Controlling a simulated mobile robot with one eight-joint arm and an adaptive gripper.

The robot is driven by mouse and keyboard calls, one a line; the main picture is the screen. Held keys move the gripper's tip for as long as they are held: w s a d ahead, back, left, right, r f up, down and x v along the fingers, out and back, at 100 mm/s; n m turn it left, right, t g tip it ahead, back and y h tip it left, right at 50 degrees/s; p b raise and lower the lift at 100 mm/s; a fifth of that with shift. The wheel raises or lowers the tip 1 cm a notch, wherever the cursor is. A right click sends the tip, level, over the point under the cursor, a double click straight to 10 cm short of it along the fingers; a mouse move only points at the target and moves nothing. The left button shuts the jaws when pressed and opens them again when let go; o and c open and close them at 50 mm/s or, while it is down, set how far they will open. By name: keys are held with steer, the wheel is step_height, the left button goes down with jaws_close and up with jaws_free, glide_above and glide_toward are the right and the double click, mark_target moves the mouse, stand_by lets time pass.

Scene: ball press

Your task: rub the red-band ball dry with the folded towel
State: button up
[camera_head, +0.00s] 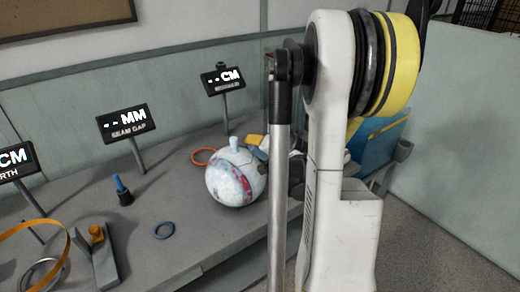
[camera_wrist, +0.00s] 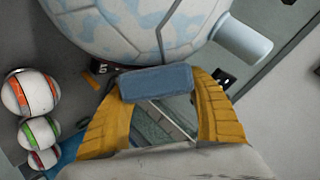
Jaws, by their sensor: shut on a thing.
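My gripper (camera_wrist: 159,88) has yellow ribbed fingers and is shut on a folded blue towel (camera_wrist: 155,80), a small flat block across the fingertips. A large white ball with pale blue blotches (camera_wrist: 135,25) fills the top of the wrist view, just beyond the towel; I cannot tell whether they touch. In the head view this ball (camera_head: 232,182) rests on the grey bench with red patches on its side and a short pale stub on top. The red patches may be its band, partly covered by blotches. My arm hides the gripper and towel in the head view.
Small white balls with orange (camera_wrist: 32,92), green (camera_wrist: 38,132) and dark red (camera_wrist: 42,160) bands stand in a row.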

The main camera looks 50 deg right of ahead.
steer(key=shift+w+d, duration=0.25)
steer(key=shift+w, duration=0.4)
steer(key=shift+s+a, duration=0.3)
steer(key=shift+s, duration=0.4)
steer(key=shift+s+a, duration=0.3)
steer(key=shift+s, duration=0.4)
steer(key=s+d+r+p, duration=0.1)
steer(key=d+r+p, duration=0.2)
steer(key=r, duration=0.1)
steer(key=shift+s+d+r, duration=0.2)
steer(key=shift+s+d, duration=0.1)
steer(key=shift+d, duration=0.1)
